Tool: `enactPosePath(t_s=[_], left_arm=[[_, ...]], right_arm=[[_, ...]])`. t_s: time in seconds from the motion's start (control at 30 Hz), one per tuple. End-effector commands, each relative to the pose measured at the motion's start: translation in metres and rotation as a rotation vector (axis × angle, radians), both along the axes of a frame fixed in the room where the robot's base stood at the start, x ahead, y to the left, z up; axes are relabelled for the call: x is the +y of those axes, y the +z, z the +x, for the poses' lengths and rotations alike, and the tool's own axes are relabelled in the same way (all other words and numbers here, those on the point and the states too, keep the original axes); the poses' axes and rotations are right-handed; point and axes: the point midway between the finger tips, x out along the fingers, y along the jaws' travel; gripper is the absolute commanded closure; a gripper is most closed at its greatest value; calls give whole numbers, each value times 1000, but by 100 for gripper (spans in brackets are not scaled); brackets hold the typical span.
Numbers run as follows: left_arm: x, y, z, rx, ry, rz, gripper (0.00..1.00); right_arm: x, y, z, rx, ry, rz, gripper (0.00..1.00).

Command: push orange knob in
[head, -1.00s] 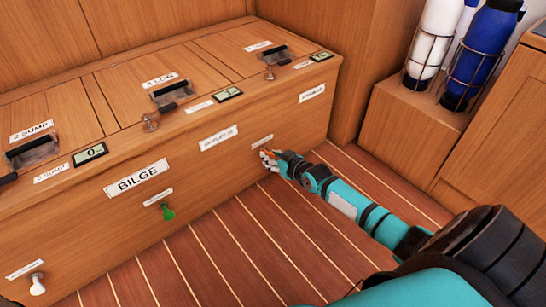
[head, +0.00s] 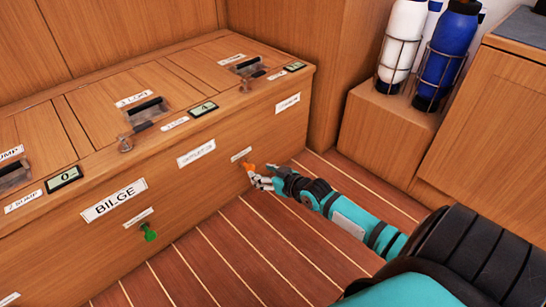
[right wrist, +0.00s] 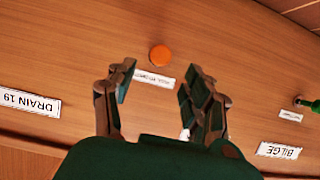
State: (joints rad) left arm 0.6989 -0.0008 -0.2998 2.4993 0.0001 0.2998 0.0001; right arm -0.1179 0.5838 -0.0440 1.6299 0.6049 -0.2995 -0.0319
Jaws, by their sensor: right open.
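The orange knob (head: 246,167) sits on the front face of the wooden bilge locker (head: 215,205), below a small white label. In the right wrist view the knob (right wrist: 160,55) shows as a round orange cap beyond the fingertips, in line with the gap between them. My right gripper (head: 258,180) is at the locker front, just right of the knob and close to it. Its two fingers (right wrist: 157,95) are apart with nothing between them. Whether a fingertip touches the knob I cannot tell. My left gripper is not in view.
A green knob (head: 149,233) sticks out of the same face to the left, and a white knob (head: 10,299) is at the lower left edge. Bottles in wire holders (head: 447,60) stand at the back right. The striped floor (head: 215,260) is clear.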

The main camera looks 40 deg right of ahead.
Motion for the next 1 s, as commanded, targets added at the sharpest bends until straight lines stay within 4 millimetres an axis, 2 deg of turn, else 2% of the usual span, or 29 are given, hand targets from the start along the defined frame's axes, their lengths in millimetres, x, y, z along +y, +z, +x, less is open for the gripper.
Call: enactPosePath(t_s=[0.1,0.33,1.0], left_arm=[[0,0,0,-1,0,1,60],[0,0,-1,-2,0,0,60],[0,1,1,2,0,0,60]], right_arm=[[-2,9,-23,2,1,-3,48],[-4,19,-46,1,0,-1,48],[-1,24,-48,-8,3,1,48]])
